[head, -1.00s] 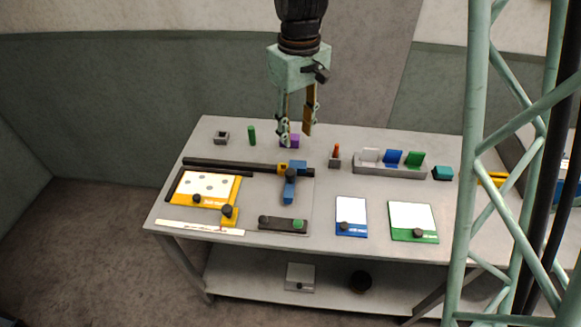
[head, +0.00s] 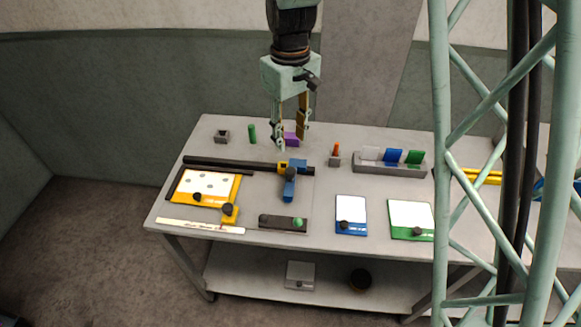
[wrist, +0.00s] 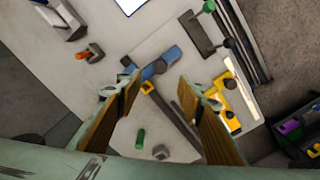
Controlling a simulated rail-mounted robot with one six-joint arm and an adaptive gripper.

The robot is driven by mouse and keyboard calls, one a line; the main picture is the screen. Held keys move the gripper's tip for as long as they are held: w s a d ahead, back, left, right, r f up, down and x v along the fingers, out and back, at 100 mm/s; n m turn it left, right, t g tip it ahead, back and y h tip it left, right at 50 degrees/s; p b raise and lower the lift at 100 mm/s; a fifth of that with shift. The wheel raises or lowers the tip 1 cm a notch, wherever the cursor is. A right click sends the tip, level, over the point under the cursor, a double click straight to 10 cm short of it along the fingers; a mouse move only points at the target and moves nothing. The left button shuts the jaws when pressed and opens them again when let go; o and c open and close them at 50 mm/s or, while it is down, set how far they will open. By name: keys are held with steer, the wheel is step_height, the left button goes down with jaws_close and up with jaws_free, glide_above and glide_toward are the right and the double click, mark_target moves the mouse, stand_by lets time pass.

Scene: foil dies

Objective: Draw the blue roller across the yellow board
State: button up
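The blue roller (head: 289,190) has a dark round knob and a yellow piece at its far end, where it meets a black rail (head: 220,165). It lies right of the yellow board (head: 233,190), apart from it. The board carries a white sheet with grey spots and dark knobs. My gripper (head: 290,142) is open and empty, pointing down above the back of the table, beyond the roller. In the wrist view the roller (wrist: 168,60) shows ahead of the spread fingers (wrist: 160,92), and the yellow board (wrist: 226,88) is partly hidden by the right finger.
A purple block (head: 292,139) shows behind my fingers. An orange peg (head: 336,150), a card rack (head: 390,169), a blue board (head: 351,228) and a green board (head: 411,235) are to the right.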

mark_target(290, 170)
steer(key=shift+f+b, duration=0.3)
steer(key=shift+f, duration=6.3)
steer(key=c, duration=1.2)
steer(key=shift+o, duration=0.2)
